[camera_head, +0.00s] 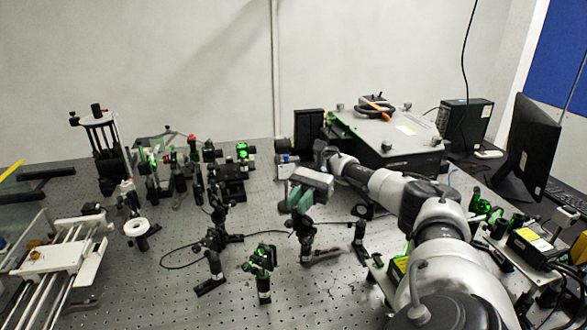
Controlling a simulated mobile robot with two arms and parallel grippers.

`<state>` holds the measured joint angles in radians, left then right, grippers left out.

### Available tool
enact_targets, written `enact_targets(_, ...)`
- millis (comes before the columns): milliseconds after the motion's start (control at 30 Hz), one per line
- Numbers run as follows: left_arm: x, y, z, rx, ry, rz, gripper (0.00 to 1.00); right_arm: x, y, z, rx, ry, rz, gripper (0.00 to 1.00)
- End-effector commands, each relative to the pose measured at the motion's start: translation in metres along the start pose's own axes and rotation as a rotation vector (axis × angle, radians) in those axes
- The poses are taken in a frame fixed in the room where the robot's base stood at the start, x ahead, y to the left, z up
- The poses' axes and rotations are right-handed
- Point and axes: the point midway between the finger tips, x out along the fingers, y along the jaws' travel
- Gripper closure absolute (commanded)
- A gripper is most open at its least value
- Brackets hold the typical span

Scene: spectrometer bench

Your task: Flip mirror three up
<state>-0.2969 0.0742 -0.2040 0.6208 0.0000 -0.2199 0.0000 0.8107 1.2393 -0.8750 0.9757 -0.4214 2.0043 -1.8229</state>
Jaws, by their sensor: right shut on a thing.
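My right gripper (297,203) reaches in from the right, fingers pointing down over the middle of the optical bench. It is shut on the top of a small dark mirror mount (305,228), which stands on a post; the fingers hide much of it, so whether its mirror is up or down cannot be told. No label shows which mount is mirror three. Other post mounts stand nearby: a green-edged one (263,259) in front, a dark one (213,241) to the left, and another dark one (361,212) to the right. My left gripper is not in view.
The perforated bench (330,290) is bare at the front middle. A thin black cable runs between the posts. Behind stands a large grey box (385,140) with an orange tool on it. A rail stage (60,250) is at left, a monitor (528,145) at right.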

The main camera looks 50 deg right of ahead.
Motion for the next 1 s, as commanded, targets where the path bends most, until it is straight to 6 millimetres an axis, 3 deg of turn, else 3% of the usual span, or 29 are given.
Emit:
enact_targets(600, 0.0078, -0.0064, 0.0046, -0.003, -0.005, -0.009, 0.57, -0.0001, 0.0054, -0.0001, 0.002, -0.042, -0.002, 1.0)
enact_targets(633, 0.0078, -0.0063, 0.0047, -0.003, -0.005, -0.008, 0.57, -0.0001, 0.0054, -0.0001, 0.002, -0.042, -0.002, 0.79)
enact_targets(767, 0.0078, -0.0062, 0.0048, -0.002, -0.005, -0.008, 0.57, 0.0001, 0.0054, -0.0003, 0.002, -0.042, -0.002, 0.6)
enact_targets(1000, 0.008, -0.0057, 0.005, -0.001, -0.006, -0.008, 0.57, 0.0003, 0.0053, -0.0003, 0.002, -0.042, -0.001, 0.6)
